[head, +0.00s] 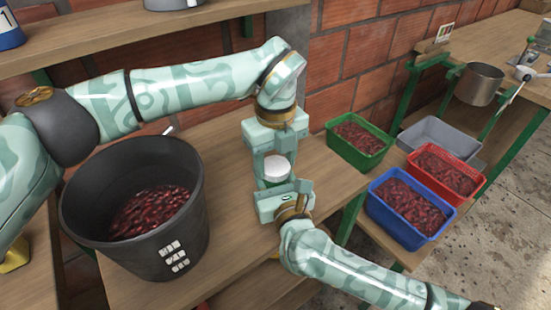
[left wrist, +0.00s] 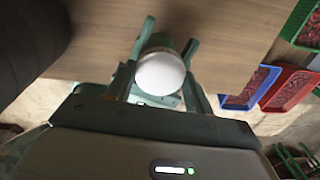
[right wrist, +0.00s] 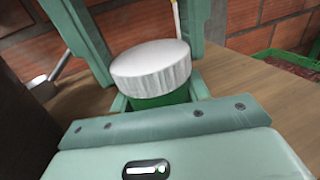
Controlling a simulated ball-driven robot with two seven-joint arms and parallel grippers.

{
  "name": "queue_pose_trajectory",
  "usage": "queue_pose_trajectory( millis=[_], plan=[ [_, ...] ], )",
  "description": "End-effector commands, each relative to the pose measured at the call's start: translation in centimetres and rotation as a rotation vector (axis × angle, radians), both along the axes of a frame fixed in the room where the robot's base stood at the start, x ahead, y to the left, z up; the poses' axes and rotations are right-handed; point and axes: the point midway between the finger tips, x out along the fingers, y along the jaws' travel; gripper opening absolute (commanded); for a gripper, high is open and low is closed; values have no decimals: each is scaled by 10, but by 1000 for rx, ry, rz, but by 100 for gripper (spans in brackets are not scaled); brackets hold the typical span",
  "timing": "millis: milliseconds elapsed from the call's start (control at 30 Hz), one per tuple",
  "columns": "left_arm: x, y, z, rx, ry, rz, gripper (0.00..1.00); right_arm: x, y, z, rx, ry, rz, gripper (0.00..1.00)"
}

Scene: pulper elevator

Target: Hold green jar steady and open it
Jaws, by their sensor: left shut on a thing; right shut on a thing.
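The green jar has a white ribbed lid (head: 277,168) and stands upright above the wooden table between my two grippers. Its green body (right wrist: 160,98) shows under the lid in the right wrist view. My left gripper (head: 268,160) reaches in from the back of the table and is shut on the jar. My right gripper (head: 283,190) comes from the front and is also shut on it. In the left wrist view the lid (left wrist: 160,73) lies between the fingers. The fingers hide much of the body, and I cannot tell exactly which part each gripper clasps.
A black bucket (head: 85,220) of red berries stands left of the jar. Green (head: 335,150), blue (head: 400,230), red (head: 470,190) and grey (head: 432,128) crates are on the right. A metal pot (head: 479,84) is farther right. A brick wall (head: 345,60) closes the back.

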Motion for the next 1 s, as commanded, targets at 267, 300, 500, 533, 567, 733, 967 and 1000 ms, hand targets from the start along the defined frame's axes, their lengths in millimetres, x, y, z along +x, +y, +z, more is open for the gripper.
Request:
queue_pose_trajectory(
  millis=[267, 300, 500, 533, 567, 733, 967, 1000],
  plan=[
    [1, 0, 7, -2, -3, 0, 25, -1, 1, 0, 0, 1, 2, 0],
    [1, 0, 9, -1, -4, -1, 25, -1, 1, 0, 0, 1, 2, 0],
    [1, 0, 16, -1, -4, -1, 25, -1, 1, -1, 0, 1, 2, 0],
    [1, 0, 17, -1, -4, -1, 25, -1, 1, -1, 0, 1, 2, 0],
    [1, 0, 18, -2, -3, -1, 25, -1, 0, -1, 0, 1, 1, 0],
    [0, 0, 22, 0, -1, 0, 25, 0, 0, -1, 0, 1, 1, 0],
    [0, 0, 22, 0, 0, -1, 25, 0, 0, -1, 0, 1, 0, 0],
    [0, 0, 22, 0, 0, -1, 25, 0, 0, -1, 0, 1, 0, 0]
  ],
)
